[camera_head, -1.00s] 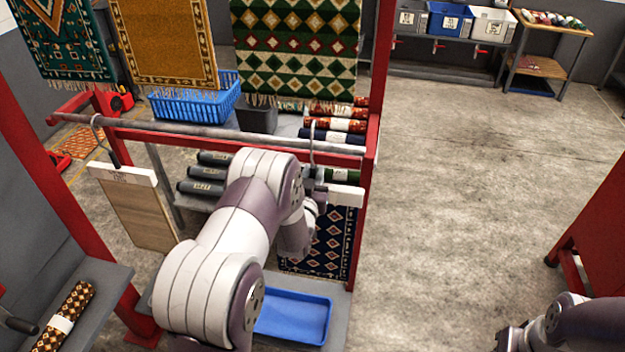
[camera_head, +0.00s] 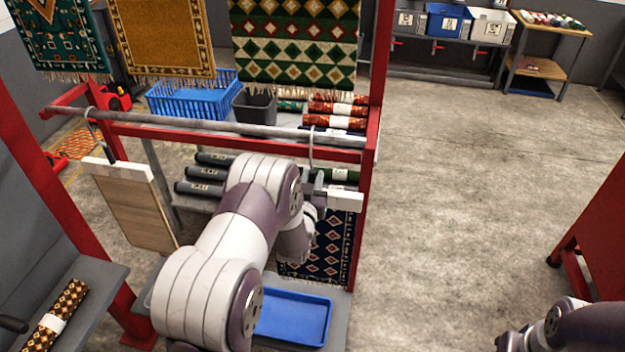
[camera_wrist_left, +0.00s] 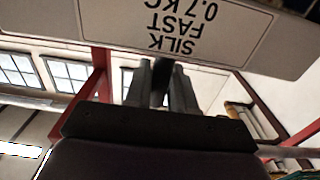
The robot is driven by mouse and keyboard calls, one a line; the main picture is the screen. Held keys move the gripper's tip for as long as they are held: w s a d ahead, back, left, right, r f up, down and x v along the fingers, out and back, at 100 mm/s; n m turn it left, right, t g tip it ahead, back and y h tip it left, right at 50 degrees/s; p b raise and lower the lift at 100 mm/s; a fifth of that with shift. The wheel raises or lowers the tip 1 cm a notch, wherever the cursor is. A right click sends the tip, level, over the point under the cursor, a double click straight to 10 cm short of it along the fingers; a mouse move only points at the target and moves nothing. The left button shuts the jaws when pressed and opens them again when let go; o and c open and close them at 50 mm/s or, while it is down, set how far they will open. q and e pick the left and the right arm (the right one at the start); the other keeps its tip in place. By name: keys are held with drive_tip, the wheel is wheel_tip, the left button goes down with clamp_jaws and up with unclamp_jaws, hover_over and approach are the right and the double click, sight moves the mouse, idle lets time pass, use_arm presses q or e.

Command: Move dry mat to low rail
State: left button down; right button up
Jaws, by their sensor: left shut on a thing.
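A navy mat (camera_head: 330,245) with red and white diamonds hangs below a white hanger bar (camera_head: 346,201) at the right end of the low grey rail (camera_head: 210,128). Its wire hook (camera_head: 311,150) overlaps the rail; I cannot tell whether it bears on it. My left gripper (camera_head: 314,187) is shut on the hanger's dark stem (camera_wrist_left: 160,82), just below the rail. The left wrist view shows the bar's label (camera_wrist_left: 185,22), "SILK FAST 0.7 KG", upside down. My arm hides the mat's left part. My right gripper (camera_head: 506,342) is at the lower right edge, its jaws unclear.
A wooden board (camera_head: 138,212) hangs at the rail's left end. Three patterned mats hang above, including a green one (camera_head: 297,45). A blue tray (camera_head: 295,318) lies below. Red posts (camera_head: 366,190) flank the rail. The floor (camera_head: 460,180) on the right is clear.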

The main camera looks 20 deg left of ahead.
use_arm(q)
drive_tip(key=shift+f, duration=0.1)
drive_tip(key=c, duration=0.9)
unclamp_jaws()
drive_tip(key=shift+o, duration=0.2)
drive_tip(key=shift+f, duration=0.1)
drive_tip(key=shift+s, duration=0.1)
